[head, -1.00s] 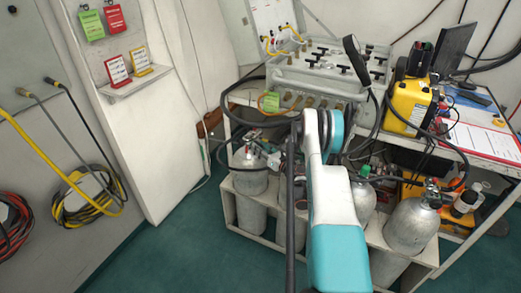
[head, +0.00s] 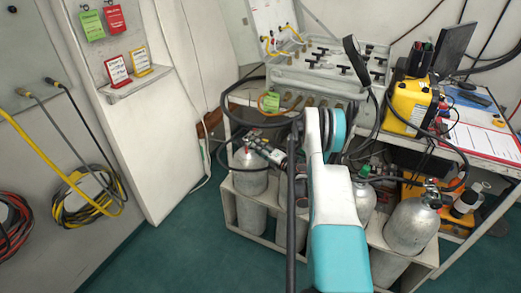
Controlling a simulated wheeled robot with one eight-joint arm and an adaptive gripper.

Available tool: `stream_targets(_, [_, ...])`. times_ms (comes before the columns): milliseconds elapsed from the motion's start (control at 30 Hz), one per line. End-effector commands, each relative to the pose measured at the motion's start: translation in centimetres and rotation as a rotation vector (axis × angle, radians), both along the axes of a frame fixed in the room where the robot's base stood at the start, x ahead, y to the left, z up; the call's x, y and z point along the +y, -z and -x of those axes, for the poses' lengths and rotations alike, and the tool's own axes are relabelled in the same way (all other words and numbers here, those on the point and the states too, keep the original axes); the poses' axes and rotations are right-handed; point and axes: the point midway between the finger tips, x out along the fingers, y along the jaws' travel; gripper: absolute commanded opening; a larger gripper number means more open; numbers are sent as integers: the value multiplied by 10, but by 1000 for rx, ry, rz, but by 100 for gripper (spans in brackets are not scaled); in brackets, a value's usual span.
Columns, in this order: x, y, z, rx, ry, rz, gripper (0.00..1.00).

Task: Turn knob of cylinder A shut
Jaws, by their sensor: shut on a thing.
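The left grey cylinder (head: 249,175) stands upright in the white rack, its valve at the top with a bit of red showing. I cannot read a letter on it. My gripper (head: 262,148) is at this valve, partly hidden by my own teal and white arm. It is shut on the valve's knob, which is mostly covered by the fingers. How far the knob is turned cannot be seen.
Another grey cylinder (head: 411,226) stands at the right of the rack (head: 262,232), with one more partly behind my arm. The air panel (head: 322,72) with black handles and hoses is above. A yellow case (head: 408,106) sits on the right table. The floor at left is clear.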

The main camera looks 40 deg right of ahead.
Motion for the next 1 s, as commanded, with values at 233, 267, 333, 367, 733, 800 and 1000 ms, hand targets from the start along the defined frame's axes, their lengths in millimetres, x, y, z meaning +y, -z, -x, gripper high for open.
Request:
stream_targets(233, [-1,0,0,6,2,-142,9])
stream_targets(267, [-1,0,0,7,1,-155,9])
stream_targets(333, [-1,0,0,8,1,-179,9])
stream_targets(367, [-1,0,0,9,2,-189,9])
stream_targets(733, [-1,0,0,10,1,-230,9])
stream_targets(800, [-1,0,0,10,1,-230,9])
stream_targets(1000, [-1,0,0,10,2,-229,37])
